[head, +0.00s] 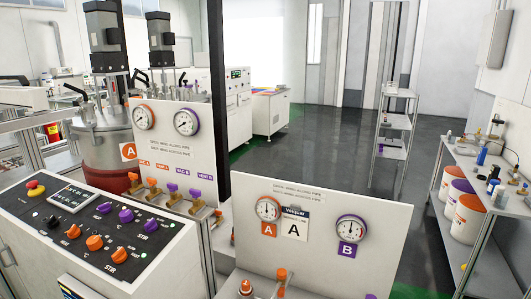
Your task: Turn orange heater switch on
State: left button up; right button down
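A white control panel (150,253) fills the lower left of the head view. A row of purple knobs (126,215) lies behind the orange ones. Neither of my grippers shows in the head view.
A red stop button (35,185) and a dark display (72,197) sit on the panel. A gauge board (168,150) with orange and purple valves stands behind it. A second gauge board (320,215) stands to its right. Open floor (330,140) lies beyond.

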aim_at(74, 231)
jog(key=u, duration=1.3)
